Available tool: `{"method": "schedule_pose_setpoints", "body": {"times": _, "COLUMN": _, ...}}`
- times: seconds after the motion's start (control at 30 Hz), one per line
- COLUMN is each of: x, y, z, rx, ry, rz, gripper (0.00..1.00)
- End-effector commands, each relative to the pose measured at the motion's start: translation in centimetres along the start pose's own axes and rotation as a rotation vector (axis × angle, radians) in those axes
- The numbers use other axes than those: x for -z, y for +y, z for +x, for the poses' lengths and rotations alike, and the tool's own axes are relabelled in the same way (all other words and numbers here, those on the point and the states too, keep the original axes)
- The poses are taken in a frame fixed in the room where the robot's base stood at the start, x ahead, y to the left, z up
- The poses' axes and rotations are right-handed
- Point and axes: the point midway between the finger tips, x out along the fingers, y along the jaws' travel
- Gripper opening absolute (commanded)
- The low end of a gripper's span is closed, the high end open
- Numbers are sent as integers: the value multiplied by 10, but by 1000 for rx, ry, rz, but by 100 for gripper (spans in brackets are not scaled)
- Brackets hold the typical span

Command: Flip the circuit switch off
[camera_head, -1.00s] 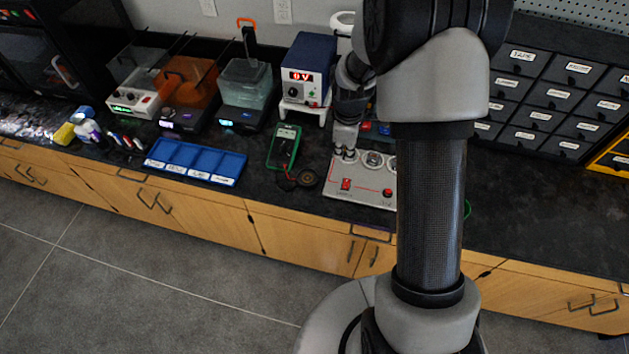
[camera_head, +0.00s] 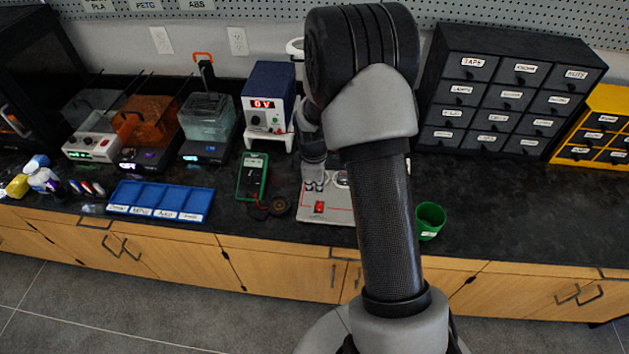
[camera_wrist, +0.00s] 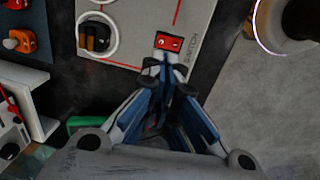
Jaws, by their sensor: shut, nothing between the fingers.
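The circuit board (camera_head: 340,208) is a light grey panel lying on the dark counter, partly hidden behind my arm in the head view. Its red switch (camera_head: 319,206) sits near the board's front left corner. In the wrist view the same red switch (camera_wrist: 169,42) lies just beyond my fingertips, beside a printed "SWITCH" label. My gripper (camera_wrist: 160,68) is shut and empty, its tips close to the switch's near edge. I cannot tell whether they touch it. In the head view my gripper (camera_head: 314,184) hangs over the board's left part, just behind the switch.
A green multimeter (camera_head: 252,177) and a small dark round part (camera_head: 279,205) lie left of the board. A power supply (camera_head: 268,100) reading 0V stands behind. A green cup (camera_head: 431,220) is to the right. A blue tray (camera_head: 160,200) lies further left.

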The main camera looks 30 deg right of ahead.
Motion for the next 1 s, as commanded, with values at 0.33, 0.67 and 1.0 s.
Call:
{"method": "schedule_pose_setpoints", "body": {"times": 0.33, "x": 0, "y": 0, "z": 60, "rx": 1, "ry": 0, "rz": 1, "gripper": 0}}
{"method": "schedule_pose_setpoints", "body": {"times": 0.67, "x": 0, "y": 0, "z": 67, "rx": -1, "ry": 0, "rz": 1, "gripper": 0}}
{"method": "schedule_pose_setpoints", "body": {"times": 1.0, "x": 0, "y": 3, "z": 75, "rx": -1, "ry": 1, "rz": 1, "gripper": 0}}
